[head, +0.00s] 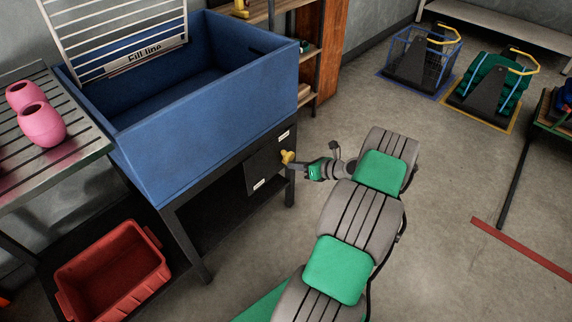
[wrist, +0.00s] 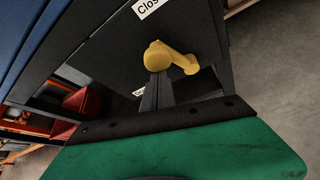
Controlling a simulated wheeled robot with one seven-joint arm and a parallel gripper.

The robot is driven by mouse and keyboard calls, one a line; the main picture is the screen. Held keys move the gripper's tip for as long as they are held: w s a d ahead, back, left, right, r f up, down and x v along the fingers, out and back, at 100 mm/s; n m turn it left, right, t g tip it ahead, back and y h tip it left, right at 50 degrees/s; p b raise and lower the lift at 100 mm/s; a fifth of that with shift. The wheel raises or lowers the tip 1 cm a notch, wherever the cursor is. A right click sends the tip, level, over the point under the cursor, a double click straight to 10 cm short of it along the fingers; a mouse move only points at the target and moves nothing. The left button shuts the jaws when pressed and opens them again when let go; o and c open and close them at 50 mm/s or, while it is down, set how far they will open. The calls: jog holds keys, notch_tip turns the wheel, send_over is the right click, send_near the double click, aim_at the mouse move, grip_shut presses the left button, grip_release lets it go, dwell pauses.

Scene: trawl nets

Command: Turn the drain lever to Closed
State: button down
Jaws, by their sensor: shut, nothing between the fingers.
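The drain lever (head: 287,156) is yellow and sits on a black plate (head: 256,172) below the blue tank. In the wrist view the lever (wrist: 160,55) has a round hub, and its handle reaches right and slightly down. A white label starting "Clos" (wrist: 146,8) is above it, cut off by the frame edge. Another white label (wrist: 138,92) shows lower down, partly hidden. My gripper (wrist: 155,85) is shut and empty, its tips right by the lever hub; I cannot tell whether they touch. In the head view my gripper (head: 298,162) is just right of the lever.
The blue tank (head: 215,107) stands on a dark frame with a leg right of the plate. A slatted bench (head: 75,135) with pink floats (head: 42,125) is at left, a red crate (head: 112,270) low beside it.

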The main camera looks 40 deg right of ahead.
jog(key=shift+w+d+r, duration=0.25)
jog(key=shift+d+r, duration=0.1)
jog(key=shift+d, duration=0.2)
jog(key=shift+w+d+r, duration=0.2)
jog(key=shift+d+r, duration=0.1)
jog(key=shift+d, duration=0.2)
jog(key=shift+w+d+r, duration=0.1)
jog(key=shift+d+r, duration=0.1)
jog(key=shift+d, duration=0.05)
jog(key=s+d+p, duration=0.1)
jog(key=s+p, duration=0.2)
jog(key=s, duration=0.6)
jog(key=shift+s+d+f, duration=0.3)
jog(key=shift+d+f, duration=0.05)
